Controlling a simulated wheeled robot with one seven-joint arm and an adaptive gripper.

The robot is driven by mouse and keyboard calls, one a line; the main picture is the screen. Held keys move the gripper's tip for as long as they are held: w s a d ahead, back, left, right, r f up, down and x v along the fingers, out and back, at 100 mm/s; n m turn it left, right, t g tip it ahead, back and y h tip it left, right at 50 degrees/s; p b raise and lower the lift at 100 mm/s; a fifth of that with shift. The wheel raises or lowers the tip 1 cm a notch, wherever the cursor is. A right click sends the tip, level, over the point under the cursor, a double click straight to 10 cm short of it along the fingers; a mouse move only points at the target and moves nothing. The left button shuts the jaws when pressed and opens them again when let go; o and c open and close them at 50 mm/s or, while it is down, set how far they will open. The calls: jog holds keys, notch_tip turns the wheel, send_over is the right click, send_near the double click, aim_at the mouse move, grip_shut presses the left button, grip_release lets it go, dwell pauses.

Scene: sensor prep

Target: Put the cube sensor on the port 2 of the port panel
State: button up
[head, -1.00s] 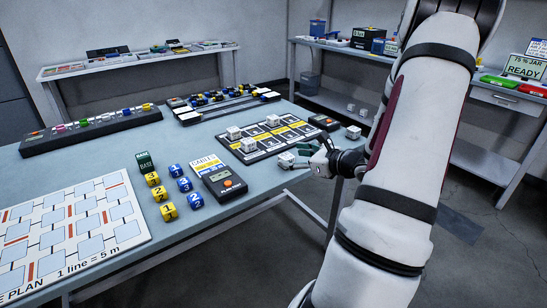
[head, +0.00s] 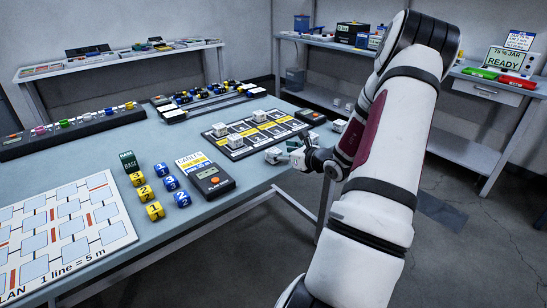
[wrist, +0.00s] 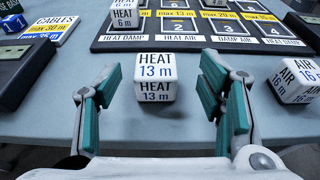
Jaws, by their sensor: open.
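A white cube sensor marked "HEAT 13 m" (wrist: 155,80) stands upright on the table in the wrist view, just ahead of and between my fingers. My gripper (wrist: 157,100) is open, with teal finger pads on both sides and gaps to the cube. In the head view my gripper (head: 286,154) is low at the table's near right edge; it hides much of the cube there. The black port panel (wrist: 111,45) lies beyond. Its port 2 (wrist: 180,27) looks empty, under a yellow "max 13 m" label. A "HEAT 6 m" cube (wrist: 124,18) sits left of port 2.
An "AIR 16 m" cube (wrist: 298,80) stands close to my right finger. A "CABLES" device (head: 211,179) lies left of the panel, near blue and yellow numbered cubes (head: 145,193). A floor plan board (head: 70,268) covers the front left. The table between cube and panel is clear.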

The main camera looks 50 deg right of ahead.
aim_at(274, 150)
jog(key=x, duration=0.4)
jog(key=shift+w+a+f+b, duration=0.2)
jog(key=shift+f+b, duration=0.1)
jog(key=shift+f, duration=0.15)
jog(key=c, duration=1.4)
jog(key=shift+o, duration=0.2)
jog(key=shift+r, duration=0.15)
